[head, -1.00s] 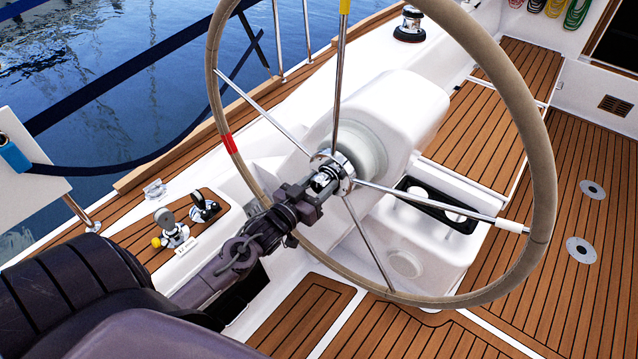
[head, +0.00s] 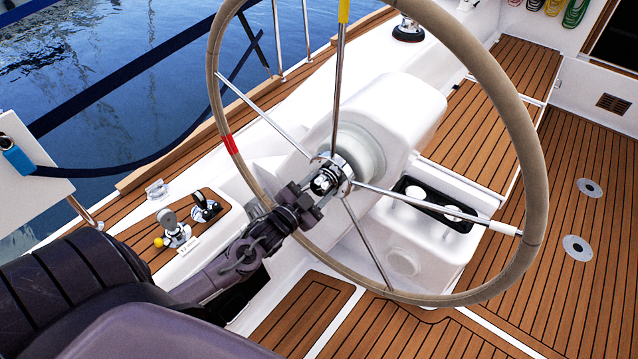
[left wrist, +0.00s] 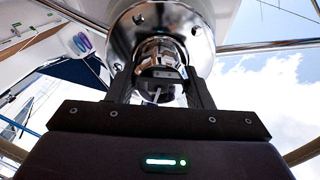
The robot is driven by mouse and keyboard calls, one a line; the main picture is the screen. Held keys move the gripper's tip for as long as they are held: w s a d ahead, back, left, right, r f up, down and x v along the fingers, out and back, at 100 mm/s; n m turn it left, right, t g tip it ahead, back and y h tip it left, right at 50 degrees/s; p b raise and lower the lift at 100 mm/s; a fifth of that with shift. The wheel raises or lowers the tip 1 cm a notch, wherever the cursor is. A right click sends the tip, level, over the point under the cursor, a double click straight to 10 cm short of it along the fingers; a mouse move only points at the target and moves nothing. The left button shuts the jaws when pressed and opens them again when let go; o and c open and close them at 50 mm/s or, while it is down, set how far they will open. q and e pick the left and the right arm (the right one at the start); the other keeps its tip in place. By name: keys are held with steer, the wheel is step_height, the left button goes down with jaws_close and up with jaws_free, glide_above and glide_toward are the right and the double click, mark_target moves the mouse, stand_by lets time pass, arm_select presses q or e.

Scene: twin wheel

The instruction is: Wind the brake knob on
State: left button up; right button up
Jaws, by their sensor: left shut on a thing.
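The brake knob (head: 324,183) is a small shiny metal knob at the middle of the wheel hub. The steering wheel (head: 536,150) has a tan rim, thin metal spokes, a red band at its left and a yellow band at its top. My left gripper (head: 318,190) reaches the hub from the lower left and is shut on the knob. In the left wrist view, the two dark fingers stand on either side of the chrome knob (left wrist: 160,55), in front of the polished hub. The fingers hide part of its sides. My right gripper is not in view.
The white pedestal (head: 400,105) stands behind the wheel, with a black cup holder (head: 438,204) at its right. Control levers (head: 175,228) sit on the left side deck. The wheel rim and spokes surround my left gripper. Teak floor (head: 570,290) is clear at right.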

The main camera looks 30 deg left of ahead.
arm_select(q)
steer(key=m+p, duration=0.1)
steer(key=m, duration=0.5)
steer(key=shift+m, duration=0.3)
steer(key=m+p, duration=0.1)
steer(key=m, duration=0.5)
steer(key=shift+d+f, duration=0.1)
steer(key=shift+f, duration=0.05)
steer(key=m+p, duration=0.1)
steer(key=m, duration=0.5)
steer(key=shift+f+m, duration=0.1)
steer(key=shift+m, duration=0.3)
steer(key=m+p, duration=0.1)
steer(key=m, duration=0.3)
steer(key=shift+f+m, duration=0.1)
steer(key=shift+m, duration=0.3)
steer(key=o, duration=1)
steer(key=s, duration=0.5)
steer(key=s+a, duration=0.1)
steer(key=s, duration=0.1)
steer(key=shift+s, duration=0.4)
